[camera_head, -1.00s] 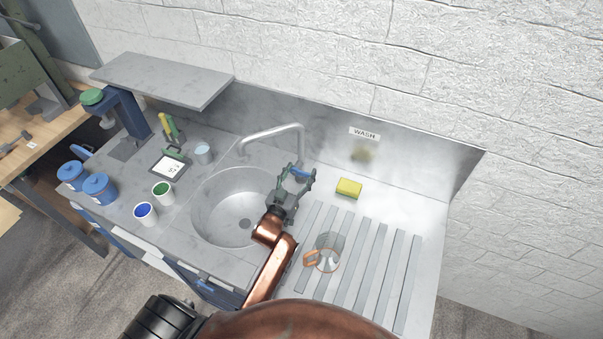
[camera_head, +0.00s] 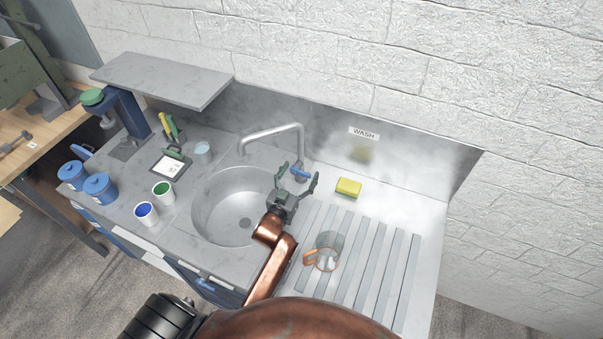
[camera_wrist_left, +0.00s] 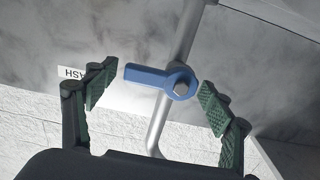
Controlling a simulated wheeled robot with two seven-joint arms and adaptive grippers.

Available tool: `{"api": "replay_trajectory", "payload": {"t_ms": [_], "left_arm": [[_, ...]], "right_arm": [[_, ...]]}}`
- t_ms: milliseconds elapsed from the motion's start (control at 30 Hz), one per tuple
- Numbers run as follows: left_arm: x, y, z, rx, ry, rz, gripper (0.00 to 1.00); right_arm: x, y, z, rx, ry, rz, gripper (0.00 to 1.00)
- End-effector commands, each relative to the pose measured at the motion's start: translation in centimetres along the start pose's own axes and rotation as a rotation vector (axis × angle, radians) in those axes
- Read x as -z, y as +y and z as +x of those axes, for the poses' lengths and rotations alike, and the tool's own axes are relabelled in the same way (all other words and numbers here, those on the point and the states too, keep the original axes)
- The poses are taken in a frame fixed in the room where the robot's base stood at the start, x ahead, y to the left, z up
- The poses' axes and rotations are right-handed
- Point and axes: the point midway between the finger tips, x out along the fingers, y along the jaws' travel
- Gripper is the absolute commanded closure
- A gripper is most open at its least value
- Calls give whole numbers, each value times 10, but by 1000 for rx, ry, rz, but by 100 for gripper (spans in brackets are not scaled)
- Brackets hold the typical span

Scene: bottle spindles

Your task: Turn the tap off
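The tap (camera_head: 271,131) is a grey bent pipe that rises at the back of the counter and arches left over the round sink (camera_head: 218,217). Its blue lever handle (camera_head: 300,172) sits low on the upright pipe. My left gripper (camera_head: 297,178) is open around the handle, with no finger seen touching it. In the left wrist view the blue handle (camera_wrist_left: 158,79) lies between the two green-padded fingers (camera_wrist_left: 158,94), its lever pointing left. No water stream can be made out. My right gripper is not in view.
A glass mug with an orange handle (camera_head: 325,252) stands on the slatted drainboard (camera_head: 379,272). A yellow sponge (camera_head: 348,187) lies behind it. Green and blue cups (camera_head: 163,192), a scale (camera_head: 172,165) and blue jars (camera_head: 101,186) are to the left.

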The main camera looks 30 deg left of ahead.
Motion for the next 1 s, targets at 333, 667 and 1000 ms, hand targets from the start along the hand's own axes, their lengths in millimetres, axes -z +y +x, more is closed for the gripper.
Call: {"api": "replay_trajectory", "payload": {"t_ms": [333,667,1000], "left_arm": [[0,0,-4,0,-1,-1,23],[-1,-1,-63,1,-2,-1,23],[-1,0,-114,0,-1,-1,23]], "right_arm": [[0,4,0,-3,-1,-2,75],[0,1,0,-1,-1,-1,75],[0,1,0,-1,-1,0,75]]}}
